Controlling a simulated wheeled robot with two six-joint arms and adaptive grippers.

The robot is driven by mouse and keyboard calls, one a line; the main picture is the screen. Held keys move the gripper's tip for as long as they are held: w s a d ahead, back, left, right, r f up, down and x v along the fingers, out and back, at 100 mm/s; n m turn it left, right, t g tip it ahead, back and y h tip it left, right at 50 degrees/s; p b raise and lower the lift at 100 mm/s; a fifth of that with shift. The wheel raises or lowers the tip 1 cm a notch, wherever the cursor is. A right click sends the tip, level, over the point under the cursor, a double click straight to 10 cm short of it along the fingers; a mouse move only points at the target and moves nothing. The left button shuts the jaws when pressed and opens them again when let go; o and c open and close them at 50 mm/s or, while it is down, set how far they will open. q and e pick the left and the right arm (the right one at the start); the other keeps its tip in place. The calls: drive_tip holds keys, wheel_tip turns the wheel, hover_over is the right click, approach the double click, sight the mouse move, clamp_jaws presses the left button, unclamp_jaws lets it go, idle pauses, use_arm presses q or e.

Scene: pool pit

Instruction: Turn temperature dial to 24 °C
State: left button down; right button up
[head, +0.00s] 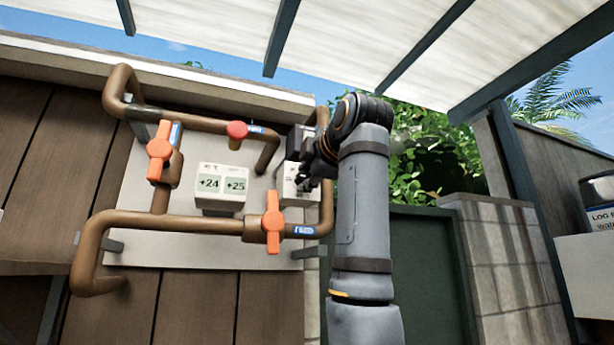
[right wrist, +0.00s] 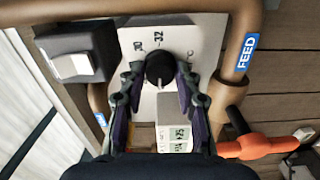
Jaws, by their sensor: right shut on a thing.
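The temperature dial (right wrist: 158,70) is a round black knob on a white plate marked 30, 32 and °C in the right wrist view. My right gripper (right wrist: 160,86) is shut on the dial, one finger on each side of it. The fingers hide the lower part of the scale, so I cannot tell the dial's setting. In the head view my right gripper (head: 307,178) covers most of the dial plate (head: 290,188). The white display box (head: 221,187) reads +24 at left and +25 at right. My left gripper is not in view.
Copper pipes (head: 190,224) surround the display, with orange valve handles (head: 160,154) on them. A grey switch box (right wrist: 75,54) sits beside the dial plate. A red knob (head: 237,130) is above the display. A blue FEED label (right wrist: 245,53) marks the nearby pipe.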

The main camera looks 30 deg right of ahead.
drive_tip(key=shift+f+n, duration=0.15)
drive_tip(key=shift+n, duration=0.35)
drive_tip(key=o, duration=0.8)
drive_tip(key=shift+c, duration=0.2)
drive_tip(key=o, duration=0.4)
drive_tip(key=shift+a, duration=0.1)
drive_tip(key=v, duration=1.2)
